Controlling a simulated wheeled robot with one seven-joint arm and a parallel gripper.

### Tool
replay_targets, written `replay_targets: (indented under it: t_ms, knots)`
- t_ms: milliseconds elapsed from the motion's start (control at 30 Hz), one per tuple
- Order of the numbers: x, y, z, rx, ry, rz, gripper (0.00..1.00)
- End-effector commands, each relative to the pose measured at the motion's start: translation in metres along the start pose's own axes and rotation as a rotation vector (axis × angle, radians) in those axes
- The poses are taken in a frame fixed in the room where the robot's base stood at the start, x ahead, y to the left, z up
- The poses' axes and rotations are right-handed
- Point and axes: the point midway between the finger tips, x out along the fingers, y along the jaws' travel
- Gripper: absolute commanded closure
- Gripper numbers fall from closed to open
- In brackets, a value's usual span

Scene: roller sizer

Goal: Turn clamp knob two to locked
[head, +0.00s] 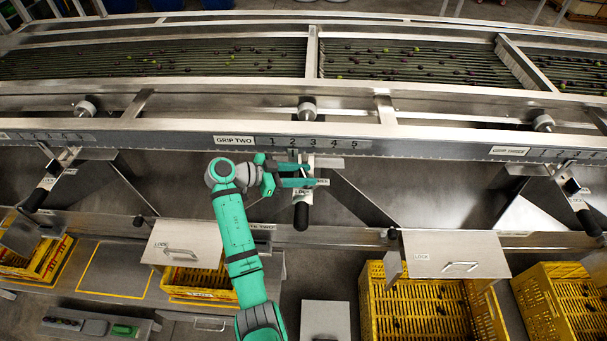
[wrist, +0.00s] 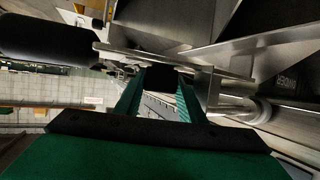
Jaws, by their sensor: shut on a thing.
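My gripper (head: 308,175) reaches in from the left at the grip two station, below the rail's number scale (head: 313,142). In the wrist view, its two green fingers (wrist: 160,95) are shut on a small dark knob (wrist: 162,76), which I take to be clamp knob two. The fingers hide most of the knob in the head view, and its turn angle cannot be read. A small white label (head: 321,182) shows just right of the fingertips, its text too small to read surely. The black lever handle (head: 301,215) hangs just below the fingers.
The grip two lever's black handle also fills the left of the wrist view (wrist: 45,42). A metal bracket (wrist: 210,88) stands close to the right finger. Yellow crates (head: 420,310) and lidded chutes (head: 455,254) lie below. The roller bed (head: 410,62) runs behind the rail.

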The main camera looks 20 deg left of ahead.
Motion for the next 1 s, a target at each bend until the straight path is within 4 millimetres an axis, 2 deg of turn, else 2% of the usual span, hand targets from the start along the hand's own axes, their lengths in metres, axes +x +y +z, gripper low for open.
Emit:
replay_targets:
  t_ms: [300,833,867,900,933,1000]
  knots:
    - [0.0010,0.0005,0.0017,0.040,-0.003,0.108,0.86]
    - [0.0023,0.0016,0.0026,0.048,-0.005,0.130,0.86]
    - [0.0024,0.0016,0.0026,0.048,-0.005,0.130,0.59]
    - [0.0017,0.0013,0.0027,0.048,-0.005,0.129,0.50]
    - [0.0015,0.0011,0.0026,0.048,-0.005,0.128,0.45]
    - [0.0012,0.0008,0.0022,0.048,-0.004,0.127,0.45]
